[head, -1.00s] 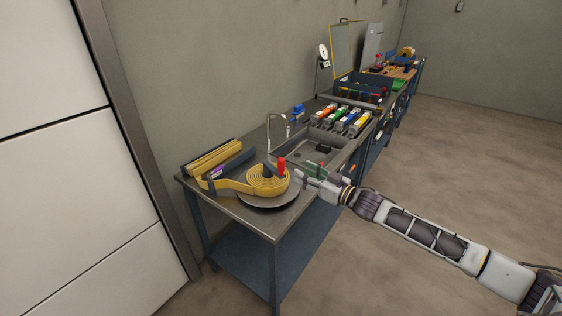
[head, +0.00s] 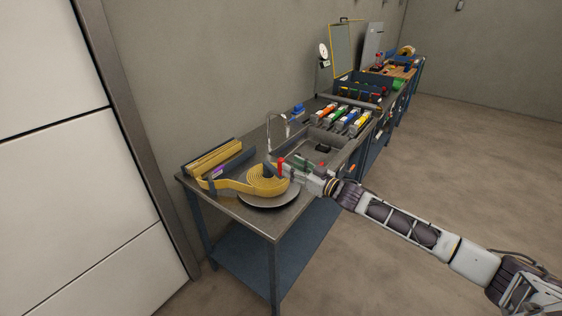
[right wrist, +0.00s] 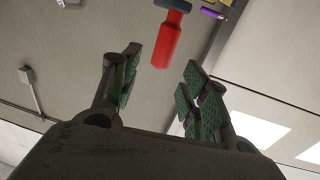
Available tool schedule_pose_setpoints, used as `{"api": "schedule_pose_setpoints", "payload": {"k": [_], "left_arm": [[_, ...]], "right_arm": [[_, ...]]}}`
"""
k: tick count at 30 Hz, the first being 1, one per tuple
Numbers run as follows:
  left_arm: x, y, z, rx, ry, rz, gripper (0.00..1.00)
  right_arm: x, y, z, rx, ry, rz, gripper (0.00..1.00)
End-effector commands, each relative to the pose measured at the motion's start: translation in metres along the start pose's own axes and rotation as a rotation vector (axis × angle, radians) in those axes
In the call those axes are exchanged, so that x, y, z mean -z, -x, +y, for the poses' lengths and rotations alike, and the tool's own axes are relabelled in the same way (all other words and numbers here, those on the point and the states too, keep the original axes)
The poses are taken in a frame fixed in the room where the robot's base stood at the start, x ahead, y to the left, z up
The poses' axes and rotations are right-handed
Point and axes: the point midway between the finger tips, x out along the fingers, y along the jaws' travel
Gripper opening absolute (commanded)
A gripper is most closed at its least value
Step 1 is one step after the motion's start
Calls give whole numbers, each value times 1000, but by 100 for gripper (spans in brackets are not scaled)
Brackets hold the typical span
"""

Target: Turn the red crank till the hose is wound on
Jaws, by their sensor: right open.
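The yellow hose (head: 232,186) runs from a folded stack (head: 218,160) at the left of the bench to a flat coil (head: 262,188) on a dark round reel plate (head: 272,203). The red crank handle (head: 280,169) stands at the right of the coil. My right gripper (head: 284,169) reaches in from the right and is at the handle in the head view, partly covering it. In the right wrist view the open fingers (right wrist: 163,62) are apart, and the red handle (right wrist: 167,42) shows just beyond and between their tips; contact cannot be told. My left gripper is out of view.
A sink with a curved tap (head: 270,130) lies behind the reel. Coloured cartridges (head: 345,118) and a dark crate (head: 365,86) stand farther along the benches. A wall runs behind the bench; a white panelled cabinet (head: 60,180) is at the left. The floor at the right is clear.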

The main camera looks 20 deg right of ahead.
Motion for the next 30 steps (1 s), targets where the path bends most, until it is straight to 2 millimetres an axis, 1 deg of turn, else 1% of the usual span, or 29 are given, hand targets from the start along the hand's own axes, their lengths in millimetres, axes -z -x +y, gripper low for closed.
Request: {"api": "schedule_pose_setpoints", "payload": {"k": [12,24,30], "left_arm": [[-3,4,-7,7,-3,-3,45],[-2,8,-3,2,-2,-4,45],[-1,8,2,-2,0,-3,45]], "right_arm": [[1,-28,0,0,0,2,45],[1,-54,0,0,1,1,45],[0,-61,0,0,1,-1,45]]}}
